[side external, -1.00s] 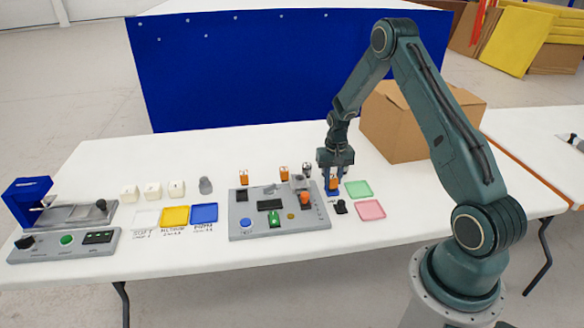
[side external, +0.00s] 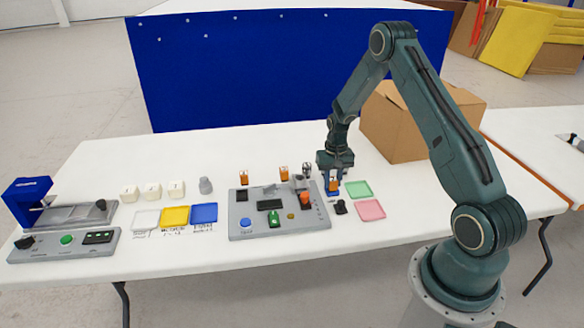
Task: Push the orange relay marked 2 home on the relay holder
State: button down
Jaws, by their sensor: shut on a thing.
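An orange relay (side external: 333,185) stands at a small blue relay holder (side external: 334,192) on the white table, right of the grey panel. Its number is too small to read. My gripper (side external: 333,181) points down over the holder and is shut on this relay, with the fingers at its sides. The relay's lower end is at the holder, but I cannot tell how deep it sits. Two similar orange relays stand along the back of the grey panel, one at the left (side external: 243,176) and one nearer the middle (side external: 284,173).
A green tray (side external: 358,189), a pink tray (side external: 371,210) and a black piece (side external: 341,207) lie close by. A cardboard box (side external: 395,130) stands behind at the right.

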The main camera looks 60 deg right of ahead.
aim_at(333, 179)
jog(key=shift+f, duration=0.15)
jog(key=c, duration=1.1)
grip_release()
notch_tip(333, 179, up, 14)
